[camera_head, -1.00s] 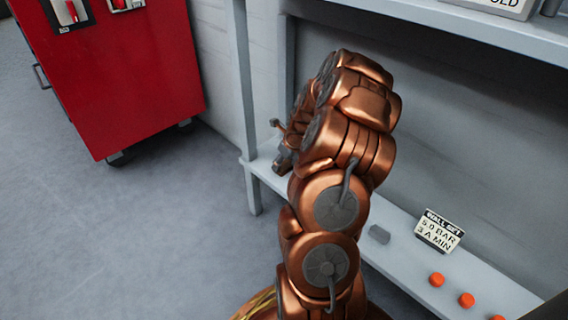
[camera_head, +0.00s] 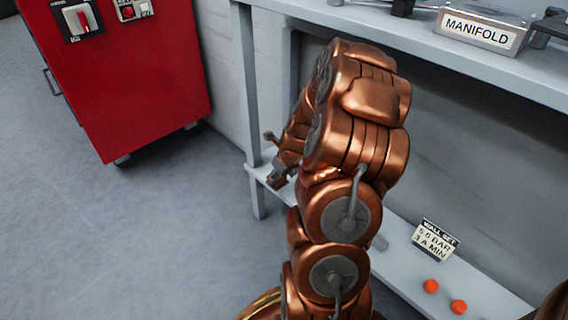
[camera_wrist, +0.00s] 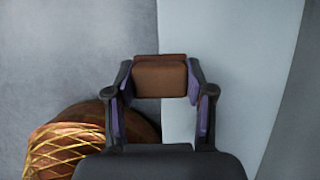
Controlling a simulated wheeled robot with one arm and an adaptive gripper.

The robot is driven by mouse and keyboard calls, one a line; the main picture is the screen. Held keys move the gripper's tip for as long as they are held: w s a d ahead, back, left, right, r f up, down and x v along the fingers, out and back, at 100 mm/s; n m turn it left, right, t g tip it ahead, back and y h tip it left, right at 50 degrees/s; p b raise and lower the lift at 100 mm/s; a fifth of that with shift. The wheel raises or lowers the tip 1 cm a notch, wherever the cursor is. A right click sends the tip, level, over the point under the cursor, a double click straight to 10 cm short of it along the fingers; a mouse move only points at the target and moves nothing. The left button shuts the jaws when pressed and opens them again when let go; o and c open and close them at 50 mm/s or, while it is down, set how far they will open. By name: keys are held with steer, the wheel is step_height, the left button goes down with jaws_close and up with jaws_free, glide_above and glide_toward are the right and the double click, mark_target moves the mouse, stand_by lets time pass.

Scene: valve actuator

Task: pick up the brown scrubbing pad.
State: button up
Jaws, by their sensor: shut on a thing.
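The brown scrubbing pad (camera_wrist: 160,78) is a small brown block in the wrist view. My gripper (camera_wrist: 161,97) is shut on it, with one finger against each side. Below the pad the wrist view shows the edge of the light shelf and the grey floor. In the head view my gripper (camera_head: 276,172) shows only in part behind my copper arm, near the lower shelf's left end.
A lower shelf (camera_head: 400,262) holds a small sign (camera_head: 434,240) and orange caps (camera_head: 431,286). The bench top (camera_head: 400,40) above carries a MANIFOLD block (camera_head: 478,32). A red cabinet (camera_head: 130,90) stands at the left. Grey floor (camera_head: 120,240) is open between.

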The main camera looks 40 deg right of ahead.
steer(key=s+a+p, duration=0.2)
steer(key=s+a, duration=0.1)
steer(key=a, duration=0.4)
steer(key=shift+s+a+r, duration=0.2)
steer(key=shift+a+r, duration=0.05)
steer(key=shift+r, duration=0.1)
